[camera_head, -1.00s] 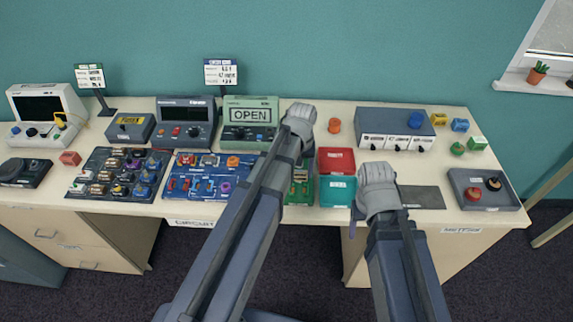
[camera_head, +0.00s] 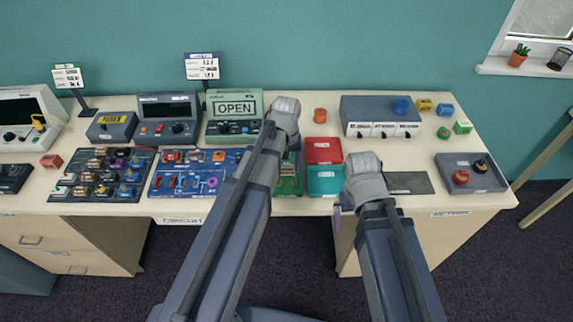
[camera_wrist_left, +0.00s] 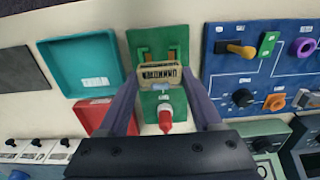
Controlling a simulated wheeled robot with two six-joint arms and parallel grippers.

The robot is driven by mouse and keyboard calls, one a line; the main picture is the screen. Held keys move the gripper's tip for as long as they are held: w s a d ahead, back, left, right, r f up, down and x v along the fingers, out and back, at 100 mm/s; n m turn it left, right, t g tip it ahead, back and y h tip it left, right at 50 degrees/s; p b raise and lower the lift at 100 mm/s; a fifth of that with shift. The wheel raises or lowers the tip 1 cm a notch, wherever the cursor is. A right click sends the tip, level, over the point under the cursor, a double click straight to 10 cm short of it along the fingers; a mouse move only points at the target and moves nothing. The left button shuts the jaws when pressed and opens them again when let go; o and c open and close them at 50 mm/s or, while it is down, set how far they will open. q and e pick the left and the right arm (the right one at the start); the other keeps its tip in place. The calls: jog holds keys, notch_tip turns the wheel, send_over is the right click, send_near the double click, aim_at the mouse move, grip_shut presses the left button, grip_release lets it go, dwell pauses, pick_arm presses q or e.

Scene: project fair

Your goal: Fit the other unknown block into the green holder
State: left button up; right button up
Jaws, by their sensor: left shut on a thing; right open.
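My left gripper (camera_wrist_left: 164,92) is shut on a tan block (camera_wrist_left: 158,76) with dark "UNKNOWN" lettering, upside down in the left wrist view. The block is over the green holder (camera_wrist_left: 143,113), between its upper slot with copper-coloured contacts and a red lamp-like part. I cannot tell whether block and holder touch. In the head view the left gripper (camera_head: 285,120) hides the block, and the green holder (camera_head: 289,186) shows partly behind the arm. My right gripper (camera_head: 350,200) is open, low at the table's front edge; its fingers are mostly hidden by the wrist.
A red tray (camera_head: 323,145) and a teal tray (camera_head: 325,188) stand right of the holder. A blue circuit board (camera_head: 195,187) lies to its left. The meter with the "OPEN" display (camera_head: 236,107) stands behind. A grey tray (camera_head: 490,180) with two knobs is at the right.

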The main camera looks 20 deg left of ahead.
aim_at(287, 182)
pick_arm(q)
jog(key=shift+f+b, duration=1.5)
jog(key=shift+f, duration=0.35)
jog(key=shift+f+b, duration=0.5)
jog(key=shift+f, duration=0.05)
dwell(0.6)
jog(key=o, duration=1.4)
jog(key=shift+r, duration=0.1)
jog(key=shift+r+p, duration=4)
jog(key=shift+p, duration=0.05)
jog(key=shift+f, duration=0.15)
